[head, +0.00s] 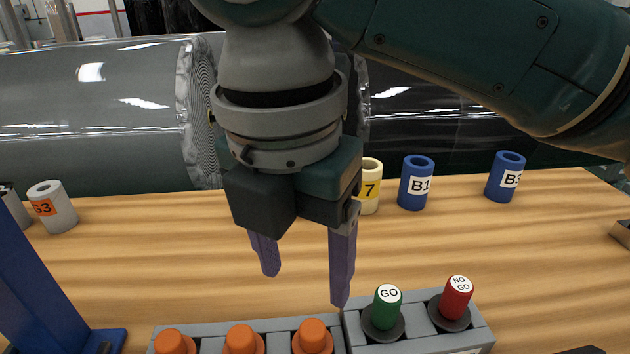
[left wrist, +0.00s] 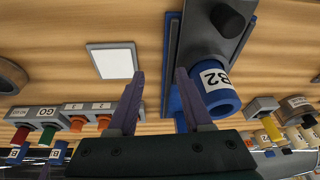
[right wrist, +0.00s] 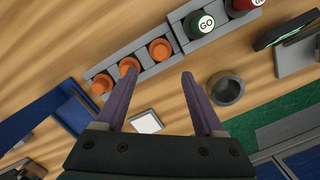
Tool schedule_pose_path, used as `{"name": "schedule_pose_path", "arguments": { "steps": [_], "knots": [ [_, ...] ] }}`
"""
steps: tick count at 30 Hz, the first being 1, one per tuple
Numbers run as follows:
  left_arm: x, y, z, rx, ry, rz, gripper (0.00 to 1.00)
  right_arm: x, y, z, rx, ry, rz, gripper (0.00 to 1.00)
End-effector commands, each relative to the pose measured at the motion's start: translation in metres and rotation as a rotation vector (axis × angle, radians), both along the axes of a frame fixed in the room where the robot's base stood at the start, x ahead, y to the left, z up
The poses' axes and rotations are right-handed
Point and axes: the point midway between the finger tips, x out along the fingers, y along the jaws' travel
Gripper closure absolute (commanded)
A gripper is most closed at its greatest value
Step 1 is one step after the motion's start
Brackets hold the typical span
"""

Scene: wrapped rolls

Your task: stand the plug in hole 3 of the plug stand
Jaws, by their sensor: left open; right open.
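The grey plug stand (head: 277,324) is at the bottom of the head view, partly cut off. Three orange plugs stand upright in it: one left (head: 175,342), one middle (head: 243,339), one right (head: 312,336). They also show in the right wrist view, the rightmost (right wrist: 160,48) just beyond my fingertips. My right gripper (head: 305,288) is open and empty, pointing down above the stand, apart from the plugs. My left gripper (left wrist: 160,73) is open and empty near a blue B2 roll (left wrist: 218,88); it is outside the head view.
A grey holder with a green GO gauge (head: 388,308) and red NO GO gauge (head: 457,297) adjoins the stand. Blue rolls (head: 416,184) and a cream roll (head: 370,188) stand behind, before a large wrapped roll (head: 90,110). A dark cup (right wrist: 227,89) and white square (right wrist: 146,121) lie nearby.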

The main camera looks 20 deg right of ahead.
Motion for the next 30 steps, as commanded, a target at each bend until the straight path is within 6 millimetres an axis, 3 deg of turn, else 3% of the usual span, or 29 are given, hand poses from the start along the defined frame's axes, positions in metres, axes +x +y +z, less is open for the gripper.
{"name": "schedule_pose_path", "arguments": {
  "steps": [5, 8, 11, 14, 18, 21, 25, 30],
  "knots": [
    [0.0, -0.002, 0.0, -0.007, 0.0, 0.004, 0.5, -0.024, 0.023, -0.02, 0.136, 0.0, -0.159, 0.3],
    [0.0, -0.002, 0.0, -0.007, -0.001, 0.005, 0.5, -0.046, 0.041, -0.034, 0.283, 0.001, -0.401, 0.3],
    [0.0, -0.002, 0.0, -0.007, -0.001, 0.005, 0.5, -0.065, 0.043, -0.044, 0.416, 0.004, -0.727, 0.3],
    [0.0, -0.002, 0.0, -0.007, -0.001, 0.005, 0.5, -0.083, 0.027, -0.053, 0.498, 0.0, -1.087, 0.3],
    [0.0, -0.002, 0.0, -0.007, -0.001, 0.004, 0.5, -0.11, -0.019, -0.064, 0.528, -0.051, -1.564, 0.3],
    [0.0, -0.001, 0.0, -0.004, 0.0, 0.003, 0.5, -0.13, -0.054, -0.068, 0.51, -0.117, -1.815, 0.3],
    [0.0, 0.0, 0.0, 0.0, 0.0, 0.0, 0.5, -0.148, -0.084, -0.068, 0.483, -0.188, -2.0, 0.3],
    [0.0, 0.001, 0.0, 0.004, -0.001, -0.002, 0.5, -0.154, -0.095, -0.068, 0.473, -0.218, -2.063, 0.3]
  ]
}}
